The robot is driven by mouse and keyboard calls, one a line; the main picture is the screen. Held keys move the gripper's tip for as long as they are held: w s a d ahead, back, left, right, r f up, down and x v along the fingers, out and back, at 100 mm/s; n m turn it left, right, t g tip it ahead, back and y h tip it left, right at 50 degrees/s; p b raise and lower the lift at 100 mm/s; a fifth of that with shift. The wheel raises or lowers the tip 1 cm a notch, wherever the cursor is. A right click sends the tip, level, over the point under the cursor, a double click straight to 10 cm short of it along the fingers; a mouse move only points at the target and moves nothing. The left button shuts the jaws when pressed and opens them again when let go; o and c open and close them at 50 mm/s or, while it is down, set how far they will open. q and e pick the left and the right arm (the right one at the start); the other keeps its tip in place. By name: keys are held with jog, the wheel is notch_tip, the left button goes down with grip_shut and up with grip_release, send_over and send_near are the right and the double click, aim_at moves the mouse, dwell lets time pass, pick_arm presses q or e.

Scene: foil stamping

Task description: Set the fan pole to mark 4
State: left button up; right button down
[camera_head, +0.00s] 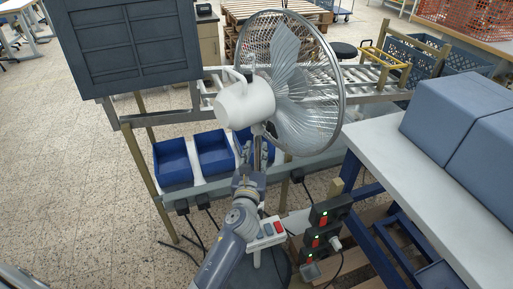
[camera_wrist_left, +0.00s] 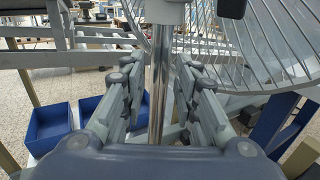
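The standing fan has a white motor housing (camera_head: 245,102) and a round wire cage (camera_head: 318,85). Its chrome pole (camera_wrist_left: 158,90) runs upright through the middle of the left wrist view. My left gripper (camera_head: 257,160) is at the pole below the fan head. In the left wrist view its fingers (camera_wrist_left: 157,75) are open, one on each side of the pole, with gaps visible. A white collar (camera_wrist_left: 165,11) sits on the pole above the fingers. A control box with red buttons (camera_head: 268,232) is lower down, beside my left arm. No numbered marks are readable. My right gripper is not in view.
Blue bins (camera_head: 173,164) hang on a rack behind the fan. A grey panel (camera_head: 125,45) stands at left. A table (camera_head: 385,150) with blue-grey boxes (camera_head: 455,115) is at right. Power sockets (camera_head: 325,222) and cables are near the fan base. Floor at left is clear.

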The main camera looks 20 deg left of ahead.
pick_arm(q)
jog(key=shift+x, duration=0.95)
jog(key=shift+c, duration=0.3)
grip_shut()
notch_tip(320, 180, up, 14)
jog(key=p, duration=1.4)
jog(key=shift+r+p, duration=0.25)
jog(key=shift+p, duration=0.05)
jog(key=shift+f, duration=0.1)
jog(key=shift+o, duration=0.3)
grip_release()
jog(key=shift+f, duration=0.1)
